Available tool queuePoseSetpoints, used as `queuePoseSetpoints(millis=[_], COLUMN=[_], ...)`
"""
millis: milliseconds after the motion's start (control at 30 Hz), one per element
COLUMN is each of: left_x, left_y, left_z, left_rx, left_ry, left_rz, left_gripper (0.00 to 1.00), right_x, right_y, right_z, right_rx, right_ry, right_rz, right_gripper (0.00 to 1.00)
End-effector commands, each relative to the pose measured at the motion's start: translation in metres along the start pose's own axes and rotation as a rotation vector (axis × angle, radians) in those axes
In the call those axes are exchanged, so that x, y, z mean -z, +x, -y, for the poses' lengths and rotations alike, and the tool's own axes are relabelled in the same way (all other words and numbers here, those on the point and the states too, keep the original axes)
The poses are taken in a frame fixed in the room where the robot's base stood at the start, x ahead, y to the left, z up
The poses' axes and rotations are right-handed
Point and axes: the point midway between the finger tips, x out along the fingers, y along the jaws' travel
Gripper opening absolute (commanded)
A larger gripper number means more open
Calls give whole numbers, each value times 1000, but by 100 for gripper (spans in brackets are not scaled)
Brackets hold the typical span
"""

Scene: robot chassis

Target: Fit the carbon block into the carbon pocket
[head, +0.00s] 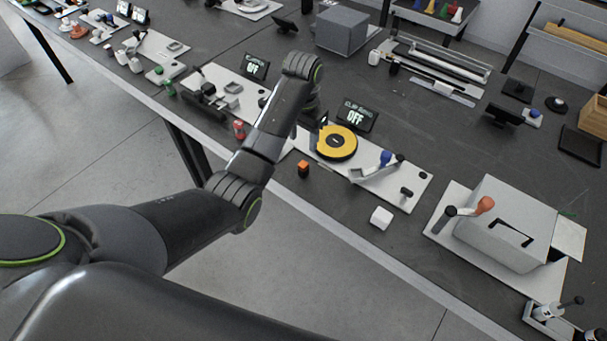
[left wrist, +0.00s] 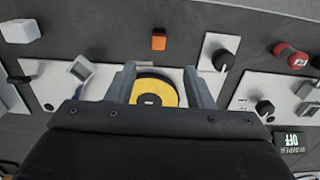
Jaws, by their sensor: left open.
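No thing in view is plainly marked as the carbon block or the carbon pocket, so I cannot tell which they are. Two loose blocks lie near the bench's front edge: a small orange block (head: 303,169) with a dark side and a white block (head: 381,217). In the left wrist view the orange block (left wrist: 158,42) is beyond my fingertips and the white block (left wrist: 20,31) is at the upper left. My left gripper (left wrist: 160,69) is open and empty. Its fingers appear on either side of a yellow disc (left wrist: 155,90), seemingly above it. My right gripper is not in view.
The yellow disc (head: 337,142) sits on a white plate (head: 418,187) with a blue-knobbed lever, below a sign reading OFF (head: 356,117). A large grey box (head: 497,225) stands to the right. A red knob (head: 239,129) is left of my arm. Bare bench lies around the orange block.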

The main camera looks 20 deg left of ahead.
Motion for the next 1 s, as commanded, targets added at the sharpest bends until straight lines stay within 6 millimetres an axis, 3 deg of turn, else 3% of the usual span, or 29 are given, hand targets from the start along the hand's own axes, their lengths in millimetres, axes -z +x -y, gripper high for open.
queuePoseSetpoints(millis=[33, 233, 533, 800, 1000], left_x=[-2, -2, -2, -3, -3], left_y=[14, 48, 72, 107, 115], left_z=[-1, -1, -2, -2, -2], left_rx=[-3, -3, -3, -2, -1], left_ry=[-1, -1, 0, 0, 0], left_rz=[9, 8, 8, 7, 4], left_gripper=[47, 47, 47, 47, 47], right_x=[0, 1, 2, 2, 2], right_y=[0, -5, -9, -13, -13], right_z=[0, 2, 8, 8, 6], right_rx=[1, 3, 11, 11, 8], right_ry=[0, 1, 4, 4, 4], right_rz=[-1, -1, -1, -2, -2], right_gripper=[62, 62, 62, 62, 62])
